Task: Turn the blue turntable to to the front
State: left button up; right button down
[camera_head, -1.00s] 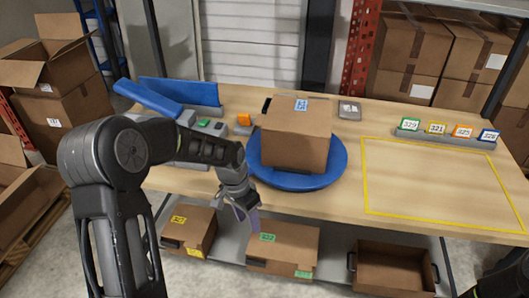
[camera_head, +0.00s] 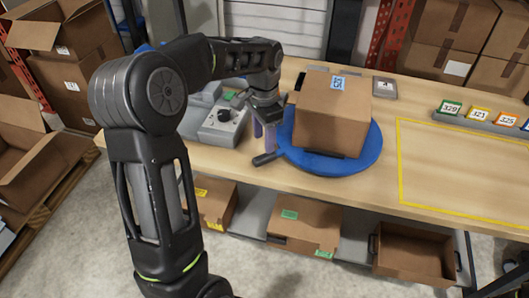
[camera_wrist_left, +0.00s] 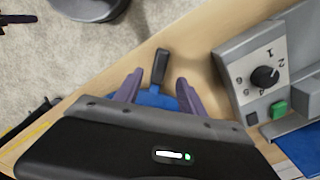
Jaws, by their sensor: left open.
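The blue turntable (camera_head: 362,155) is a round disc on the wooden table, with a cardboard box (camera_head: 325,118) on it. A short black handle (camera_head: 265,159) sticks out from the disc's left front edge. My left gripper (camera_head: 264,135) points down at the disc's left edge, above the handle. In the left wrist view the purple fingers (camera_wrist_left: 159,90) are spread, with the black handle (camera_wrist_left: 160,66) in the gap between them, apart from both. A little of the blue disc (camera_wrist_left: 158,99) shows below the handle; the gripper body hides the rest. My right gripper is not in view.
A grey control box with a dial (camera_head: 222,117) stands close left of my gripper; its dial (camera_wrist_left: 264,76) and green button (camera_wrist_left: 279,109) show in the wrist view. A yellow outlined area (camera_head: 450,165) lies clear at right. Cardboard boxes (camera_head: 306,224) sit on the lower shelf.

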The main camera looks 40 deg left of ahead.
aim_at(264, 156)
pick_arm(q)
notch_tip(264, 156, down, 7)
jog(key=shift+r+p, duration=0.1)
jog(key=shift+p, duration=0.3)
jog(key=shift+c, duration=0.4)
grip_shut()
dwell(0.9)
